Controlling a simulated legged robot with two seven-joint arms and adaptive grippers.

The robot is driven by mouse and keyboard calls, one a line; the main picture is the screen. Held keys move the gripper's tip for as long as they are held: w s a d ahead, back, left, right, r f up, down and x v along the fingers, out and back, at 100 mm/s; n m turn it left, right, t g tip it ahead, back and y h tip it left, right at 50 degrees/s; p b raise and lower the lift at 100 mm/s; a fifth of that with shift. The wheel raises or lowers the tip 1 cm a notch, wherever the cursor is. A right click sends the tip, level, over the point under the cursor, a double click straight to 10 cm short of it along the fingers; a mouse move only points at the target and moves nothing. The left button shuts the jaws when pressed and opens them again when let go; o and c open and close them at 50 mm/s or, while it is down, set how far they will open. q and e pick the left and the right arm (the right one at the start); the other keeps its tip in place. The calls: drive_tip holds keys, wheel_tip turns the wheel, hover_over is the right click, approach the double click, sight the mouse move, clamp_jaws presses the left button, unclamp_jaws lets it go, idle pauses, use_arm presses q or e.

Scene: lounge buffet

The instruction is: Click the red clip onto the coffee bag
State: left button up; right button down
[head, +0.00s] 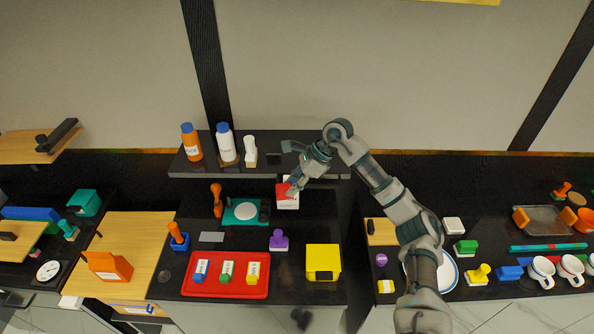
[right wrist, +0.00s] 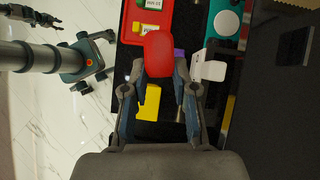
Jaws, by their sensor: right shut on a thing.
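My right gripper (head: 296,183) reaches down over the middle of the black counter, just in front of the raised shelf. It is shut on the red clip (right wrist: 159,54), which sits between its fingertips in the right wrist view. In the head view the clip (head: 283,190) is a small red patch, partly hidden by the gripper. The white coffee bag (head: 288,203) stands directly below the clip. In the right wrist view the bag (right wrist: 209,69) is just right of the clip and fingers. I cannot tell whether clip and bag touch.
A teal scale (head: 229,219) stands left of the bag. A purple stamp (head: 278,239), a red tray (head: 225,291) with several small blocks and a yellow box (head: 323,262) lie in front. Bottles, including an orange one (head: 191,146), stand on the shelf (head: 268,171) behind.

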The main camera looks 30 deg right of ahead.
drive_tip(key=s+a+f+n+g+h, duration=0.3)
drive_tip(key=a+f+n, duration=0.3)
drive_tip(key=n, duration=0.5)
drive_tip(key=s+a+f+n+g+h, duration=0.3)
drive_tip(key=a+f+n+g, duration=0.3)
drive_tip(key=f+n, duration=0.3)
drive_tip(key=s+n, duration=0.1)
drive_tip(key=n, duration=0.1)
drive_tip(key=shift+s+a+n+h, duration=0.15)
drive_tip(key=shift+a+n+h, duration=0.15)
drive_tip(key=shift+a, duration=0.05)
drive_tip(key=shift+d, duration=0.15)
